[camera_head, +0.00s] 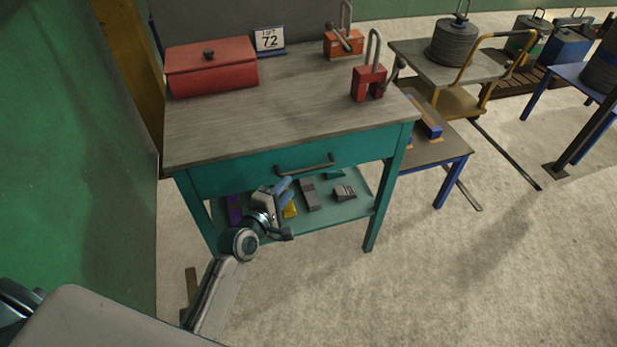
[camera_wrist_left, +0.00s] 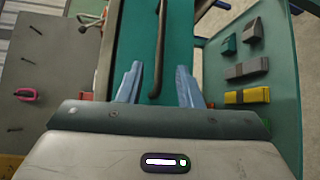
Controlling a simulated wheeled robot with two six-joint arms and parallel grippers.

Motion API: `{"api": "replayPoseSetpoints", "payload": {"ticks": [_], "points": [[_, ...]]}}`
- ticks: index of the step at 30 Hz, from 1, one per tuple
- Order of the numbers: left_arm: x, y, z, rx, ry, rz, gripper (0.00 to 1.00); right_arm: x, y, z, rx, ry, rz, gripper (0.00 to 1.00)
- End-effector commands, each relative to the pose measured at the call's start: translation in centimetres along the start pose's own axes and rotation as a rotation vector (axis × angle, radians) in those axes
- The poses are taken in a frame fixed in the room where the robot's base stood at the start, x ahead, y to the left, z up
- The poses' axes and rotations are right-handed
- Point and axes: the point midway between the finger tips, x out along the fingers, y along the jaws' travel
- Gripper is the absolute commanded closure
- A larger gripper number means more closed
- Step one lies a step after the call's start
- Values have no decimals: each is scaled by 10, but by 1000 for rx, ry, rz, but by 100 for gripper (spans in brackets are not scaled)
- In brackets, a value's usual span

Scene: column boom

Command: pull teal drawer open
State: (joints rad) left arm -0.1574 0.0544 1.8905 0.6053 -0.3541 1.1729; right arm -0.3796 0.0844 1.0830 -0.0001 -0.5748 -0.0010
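The teal drawer (camera_head: 255,172) is the front of a teal bench with a grey top, and it looks shut. Its dark bar handle (camera_head: 305,164) runs across the front. My left gripper (camera_head: 284,190) is just below and left of the handle in the head view, with blue fingers apart. In the left wrist view the gripper (camera_wrist_left: 158,84) is open in front of the teal drawer face (camera_wrist_left: 178,40). The handle (camera_wrist_left: 158,45) lines up between the fingers there; contact cannot be told. My right gripper is not in view.
On the benchtop (camera_head: 290,100) are a red lidded box (camera_head: 212,72), a "LIFT 72" sign (camera_head: 269,39) and red shackled blocks (camera_head: 368,84). The lower shelf (camera_head: 335,208) holds several small blocks and wedges (camera_head: 344,193). A green wall (camera_head: 75,130) stands left; the floor at right front is clear.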

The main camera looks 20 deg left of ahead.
Motion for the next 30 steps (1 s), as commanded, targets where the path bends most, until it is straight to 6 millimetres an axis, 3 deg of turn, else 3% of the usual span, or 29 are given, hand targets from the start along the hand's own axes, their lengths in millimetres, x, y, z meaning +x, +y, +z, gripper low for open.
{"api": "replayPoseSetpoints", "payload": {"ticks": [9, 15, 27, 30], "points": [[61, 0, 0, 1, 1, 0, 68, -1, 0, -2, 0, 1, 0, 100], [87, 0, 0, 4, 2, -1, 68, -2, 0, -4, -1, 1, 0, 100], [95, -1, 0, 4, 2, -2, 68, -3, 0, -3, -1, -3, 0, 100], [94, -1, 0, 4, 2, -2, 85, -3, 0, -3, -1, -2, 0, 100]]}}
